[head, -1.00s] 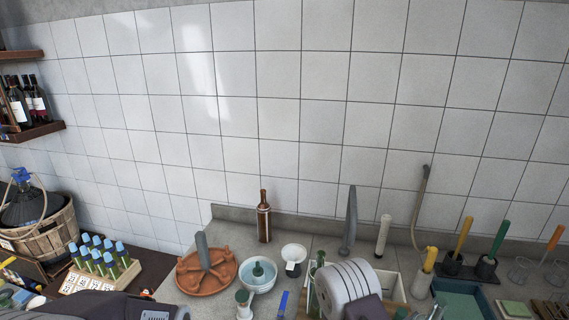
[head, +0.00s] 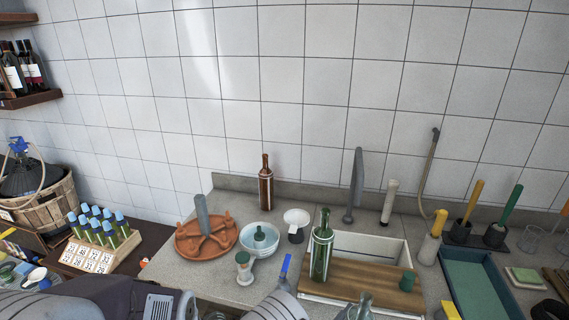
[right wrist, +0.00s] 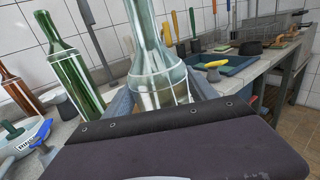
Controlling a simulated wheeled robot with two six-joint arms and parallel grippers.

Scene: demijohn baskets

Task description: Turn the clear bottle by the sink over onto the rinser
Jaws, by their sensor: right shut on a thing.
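A clear glass bottle (right wrist: 155,65) stands roughly upright between the fingers of my right gripper (right wrist: 160,100) in the right wrist view, and the gripper is shut on it. Its lower part is hidden by the gripper body. In the head view the bottle's top (head: 363,303) shows at the bottom edge, in front of the sink. A pale blue bowl with a dark green knob (head: 259,240), which looks like the rinser, stands on the counter left of the sink. It also shows at the left of the right wrist view (right wrist: 20,135).
A blue-handled item (head: 285,265) is in front.

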